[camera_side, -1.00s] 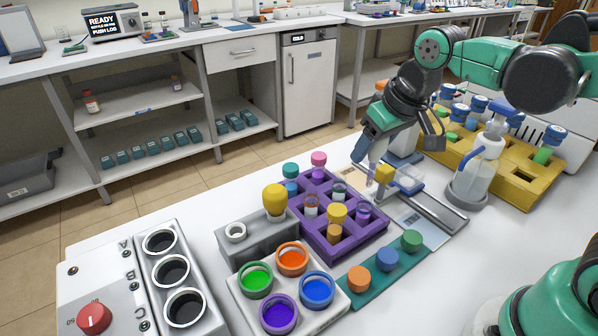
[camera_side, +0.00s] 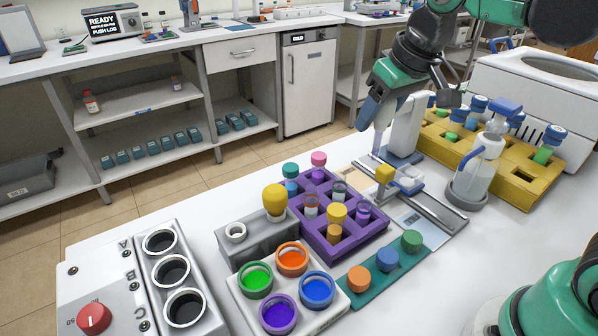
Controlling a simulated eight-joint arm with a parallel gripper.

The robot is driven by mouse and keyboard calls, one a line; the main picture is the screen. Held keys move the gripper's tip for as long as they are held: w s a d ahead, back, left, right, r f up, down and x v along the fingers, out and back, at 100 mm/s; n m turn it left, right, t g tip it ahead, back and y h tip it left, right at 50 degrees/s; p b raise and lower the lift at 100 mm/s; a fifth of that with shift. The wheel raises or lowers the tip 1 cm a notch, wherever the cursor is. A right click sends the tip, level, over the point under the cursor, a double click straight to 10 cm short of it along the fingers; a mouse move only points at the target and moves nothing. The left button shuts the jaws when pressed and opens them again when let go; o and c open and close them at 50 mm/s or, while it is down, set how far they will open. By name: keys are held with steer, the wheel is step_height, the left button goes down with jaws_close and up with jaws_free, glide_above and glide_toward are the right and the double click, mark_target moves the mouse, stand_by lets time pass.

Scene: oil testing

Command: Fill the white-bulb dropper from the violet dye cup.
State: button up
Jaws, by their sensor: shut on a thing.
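My gripper (camera_side: 374,112) is high over the back of the bench, above and behind the purple rack. It is shut on a slim pale dropper, whose lavender-tinted lower tube (camera_side: 377,142) points down below the fingers. The dropper's bulb is hidden by the gripper. The violet dye cup (camera_side: 278,314) stands at the front of a white block with green, orange and blue cups, well to the lower left of my gripper. The grey dropper stand (camera_side: 262,243) holds a yellow-bulb dropper (camera_side: 275,199) and has an empty white-ringed hole (camera_side: 236,232).
The purple rack (camera_side: 343,245) with several vials lies between my gripper and the dye cups. A wash bottle (camera_side: 480,165) and a yellow rack (camera_side: 513,190) stand to the right.

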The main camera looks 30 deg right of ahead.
steer(key=s+a+n+g+y, duration=0.1)
steer(key=s+a+n, duration=0.1)
steer(key=a+n, duration=0.35)
steer(key=s+a+r+n+y, duration=0.1)
steer(key=s+a+n+y, duration=0.15)
steer(key=a, duration=0.65)
steer(key=s+a+n+g+y, duration=0.1)
steer(key=s+a+n, duration=0.25)
steer(key=a, duration=0.35)
step_height(320, 180, down, 10)
steer(key=shift+w+a, duration=0.25)
steer(key=shift+w, duration=0.1)
steer(key=shift+o, duration=1)
steer(key=shift+n+h, duration=0.25)
jaws_close()
steer(key=shift+f, duration=2.05)
